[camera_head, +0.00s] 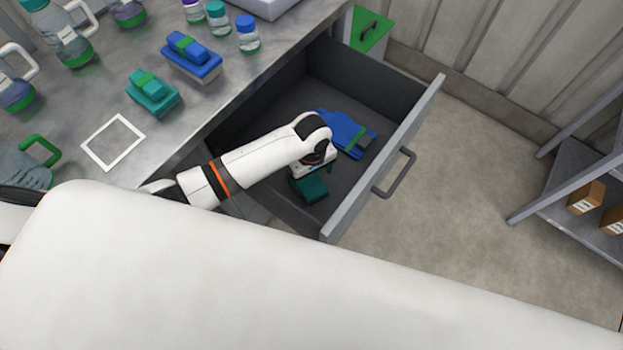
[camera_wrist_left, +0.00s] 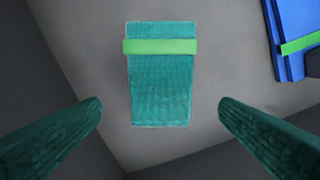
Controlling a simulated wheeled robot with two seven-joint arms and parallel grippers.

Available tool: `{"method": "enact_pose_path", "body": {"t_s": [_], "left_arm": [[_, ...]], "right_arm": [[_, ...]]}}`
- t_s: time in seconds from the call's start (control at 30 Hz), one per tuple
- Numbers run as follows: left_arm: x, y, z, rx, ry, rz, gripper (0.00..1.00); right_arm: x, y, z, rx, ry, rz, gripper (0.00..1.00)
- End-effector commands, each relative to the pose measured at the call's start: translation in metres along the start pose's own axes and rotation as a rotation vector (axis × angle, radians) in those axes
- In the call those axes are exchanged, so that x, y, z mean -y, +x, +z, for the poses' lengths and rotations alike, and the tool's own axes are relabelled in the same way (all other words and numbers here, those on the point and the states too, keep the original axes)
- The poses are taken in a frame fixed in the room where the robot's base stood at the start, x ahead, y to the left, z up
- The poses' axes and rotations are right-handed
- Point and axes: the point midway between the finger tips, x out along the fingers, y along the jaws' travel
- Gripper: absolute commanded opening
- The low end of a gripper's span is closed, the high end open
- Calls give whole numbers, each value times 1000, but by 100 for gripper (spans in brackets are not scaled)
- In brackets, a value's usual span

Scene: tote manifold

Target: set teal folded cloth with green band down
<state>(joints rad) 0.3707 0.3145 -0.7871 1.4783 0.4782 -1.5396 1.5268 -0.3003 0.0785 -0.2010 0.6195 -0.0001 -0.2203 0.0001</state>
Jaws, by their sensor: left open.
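The teal folded cloth (camera_wrist_left: 160,90) with a green band across it lies on the grey floor of the open drawer (camera_head: 288,98). In the head view part of the teal cloth (camera_head: 311,189) shows just below my left gripper (camera_head: 313,172), which hides the rest. In the left wrist view my left gripper (camera_wrist_left: 160,104) is open, one dark teal finger on each side of the cloth, with a gap to both sides. My right gripper is not in view.
A blue folded cloth (camera_head: 345,131) with a green band lies farther back in the drawer; it also shows in the left wrist view (camera_wrist_left: 292,40). The drawer front (camera_head: 388,158) stands close right of my gripper. Bottles and sponge-like blocks stand on the counter (camera_head: 85,95).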

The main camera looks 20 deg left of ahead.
Motion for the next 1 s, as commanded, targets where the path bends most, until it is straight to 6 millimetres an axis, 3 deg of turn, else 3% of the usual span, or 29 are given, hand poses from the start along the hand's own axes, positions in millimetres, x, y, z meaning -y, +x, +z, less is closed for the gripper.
{"method": "enact_pose_path", "body": {"t_s": [0.1,0.3,1.0], "left_arm": [[0,-27,0,0,1,-3,85],[0,-53,0,0,0,0,85],[0,-64,0,0,-1,1,85]], "right_arm": [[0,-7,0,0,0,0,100],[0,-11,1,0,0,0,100],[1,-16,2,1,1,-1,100]]}}
